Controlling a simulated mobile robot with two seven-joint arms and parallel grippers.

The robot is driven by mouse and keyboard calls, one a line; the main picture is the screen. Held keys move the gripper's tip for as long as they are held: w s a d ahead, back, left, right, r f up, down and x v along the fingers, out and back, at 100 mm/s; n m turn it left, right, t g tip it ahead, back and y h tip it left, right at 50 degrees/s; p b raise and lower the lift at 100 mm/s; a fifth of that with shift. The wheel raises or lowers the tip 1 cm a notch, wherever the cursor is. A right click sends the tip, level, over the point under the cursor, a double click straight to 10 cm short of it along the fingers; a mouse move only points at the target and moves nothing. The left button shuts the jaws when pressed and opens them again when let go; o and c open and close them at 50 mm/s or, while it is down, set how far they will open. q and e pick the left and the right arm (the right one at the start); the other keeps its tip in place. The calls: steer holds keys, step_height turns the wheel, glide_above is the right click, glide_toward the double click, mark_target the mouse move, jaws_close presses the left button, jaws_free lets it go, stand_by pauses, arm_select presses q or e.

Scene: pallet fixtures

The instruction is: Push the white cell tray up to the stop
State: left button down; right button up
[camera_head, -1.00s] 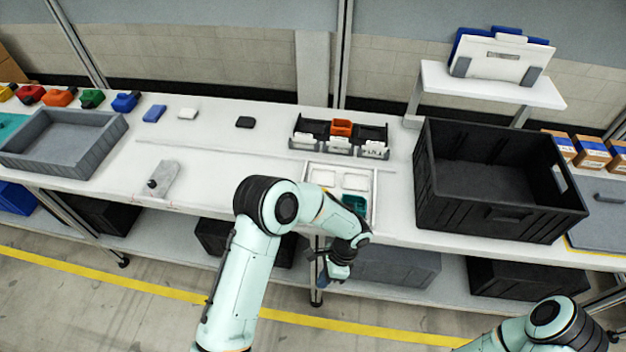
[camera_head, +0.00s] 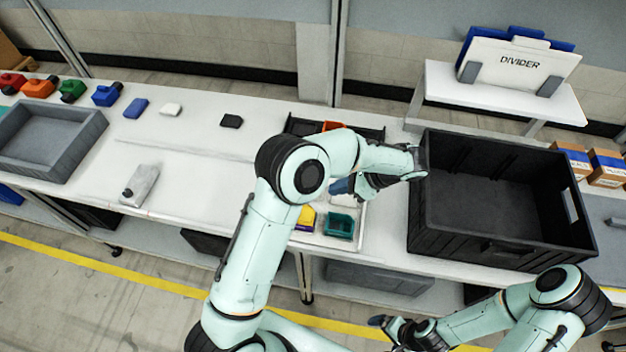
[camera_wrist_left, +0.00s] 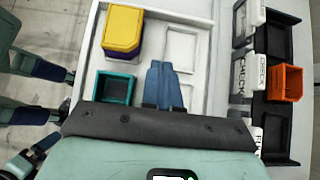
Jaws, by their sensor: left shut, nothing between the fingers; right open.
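The white cell tray (camera_wrist_left: 180,48) lies on the bench, with a yellow box (camera_wrist_left: 122,28) and a teal box (camera_wrist_left: 114,88) in two cells and bare cells beside them. In the head view my left arm covers much of the tray, and the teal box (camera_head: 339,225) shows at its front. My left gripper (camera_head: 342,186) is shut and empty over the tray; its blue fingers (camera_wrist_left: 163,75) show together in the wrist view. Whether they touch the tray is unclear. My right gripper (camera_head: 378,321) is open, in front of the bench. I cannot clearly identify the stop.
A black rack with labels and an orange bin (camera_wrist_left: 284,82) stands just behind the tray. A large black crate (camera_head: 432,225) is close on the right. A grey block (camera_head: 141,184) and a grey tray (camera_head: 78,152) are at left. The bench between is clear.

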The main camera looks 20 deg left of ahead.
arm_select(q)
steer(key=s+a+f, duration=0.2)
steer(key=shift+a+f, duration=0.3)
steer(key=shift+a, duration=0.1)
steer(key=x, duration=0.5)
steer(key=shift+w+a+f, duration=0.1)
steer(key=shift+w+f, duration=0.1)
steer(key=shift+f, duration=0.05)
steer(key=a, duration=0.1)
steer(key=s+a, duration=0.1)
steer(key=a, duration=0.1)
steer(key=shift+a, duration=0.2)
steer(key=shift+w+a+f, duration=0.1)
steer(key=shift+a+f, duration=0.05)
steer(key=shift+a, duration=0.3)
arm_select(e)
steer(key=shift+s, duration=0.3)
